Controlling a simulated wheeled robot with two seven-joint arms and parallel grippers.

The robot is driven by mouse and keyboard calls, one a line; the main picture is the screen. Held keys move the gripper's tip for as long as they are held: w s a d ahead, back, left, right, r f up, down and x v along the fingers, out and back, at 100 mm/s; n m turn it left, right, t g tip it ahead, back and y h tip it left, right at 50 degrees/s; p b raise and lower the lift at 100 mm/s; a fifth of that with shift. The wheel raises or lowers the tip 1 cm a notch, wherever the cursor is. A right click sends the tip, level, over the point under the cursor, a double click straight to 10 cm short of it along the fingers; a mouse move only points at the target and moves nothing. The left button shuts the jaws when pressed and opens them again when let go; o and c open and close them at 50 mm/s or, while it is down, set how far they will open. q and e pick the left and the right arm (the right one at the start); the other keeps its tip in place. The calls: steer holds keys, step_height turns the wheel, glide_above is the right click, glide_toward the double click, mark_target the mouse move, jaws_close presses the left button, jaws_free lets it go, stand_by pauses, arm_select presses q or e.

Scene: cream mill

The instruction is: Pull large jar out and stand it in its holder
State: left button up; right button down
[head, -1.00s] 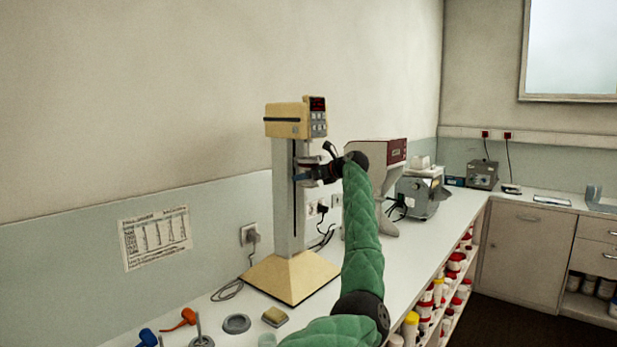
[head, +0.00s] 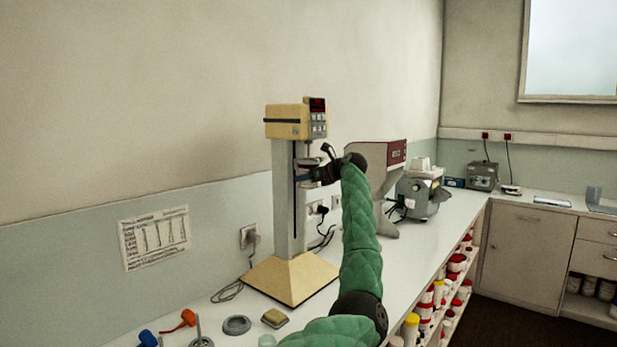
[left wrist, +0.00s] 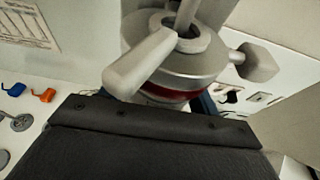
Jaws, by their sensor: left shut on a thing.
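The mixing machine (head: 289,210), with a cream head and base and a pale column, stands on the counter. My left gripper (head: 315,174) is at its column, below the head, shut on the jar. In the left wrist view, a metal collar (left wrist: 185,68) with a lever handle sits directly over the red top of the large jar (left wrist: 168,94). My blue fingers (left wrist: 205,104) are beside the jar there. Most of the jar is hidden by the collar and my gripper's dark body. A grey ring-shaped holder (head: 237,325) lies on the counter. My right gripper is not in view.
A small box with a yellowish top (head: 275,318), an orange tool (head: 181,320) and a blue tool (head: 147,339) lie near the front. A maroon-and-grey machine (head: 385,160) stands behind my arm. Shelves under the counter hold several jars (head: 439,292).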

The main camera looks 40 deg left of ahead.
arm_select(q)
steer(key=shift+f+b, duration=0.4)
steer(key=shift+f, duration=0.25)
step_height(320, 180, down, 8)
steer(key=b, duration=0.5)
stand_by(1.8)
steer(key=shift+d+f, duration=0.1)
steer(key=d+b, duration=0.3)
steer(key=d, duration=0.6)
steer(key=shift+s+d, duration=0.35)
steer(key=shift+d, duration=0.05)
stand_by(1.2)
stand_by(0.3)
